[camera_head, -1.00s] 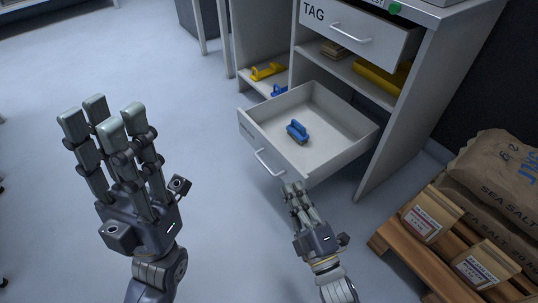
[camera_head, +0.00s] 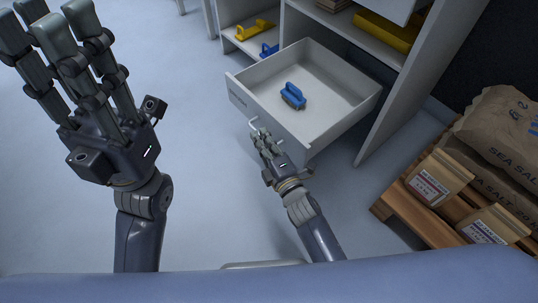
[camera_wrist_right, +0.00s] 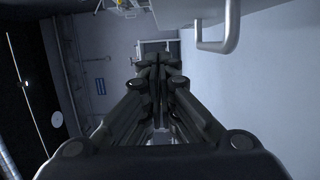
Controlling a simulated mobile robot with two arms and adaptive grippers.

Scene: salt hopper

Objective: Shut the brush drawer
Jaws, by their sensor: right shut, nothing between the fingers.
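The brush drawer (camera_head: 340,92) is pulled well out of the grey cabinet, and a blue brush (camera_head: 293,96) lies in it. Its pale front carries a bar handle (camera_wrist_right: 218,46), seen at the top of the right wrist view and partly covered by my fingers in the head view. My right gripper (camera_head: 261,138) is shut and empty, close to the drawer front by the handle; I cannot tell whether it touches. In the wrist view its fingertips (camera_wrist_right: 158,66) are together, left of the front. My left gripper (camera_head: 48,28) is open and empty, raised at the far left.
A shelf with a yellow-handled tool (camera_head: 254,30) and a blue one (camera_head: 269,50) is left of the drawer. A yellow item (camera_head: 388,31) lies on the shelf above. A wooden pallet (camera_head: 397,207) with salt sacks (camera_head: 505,125) stands right. The floor left is clear.

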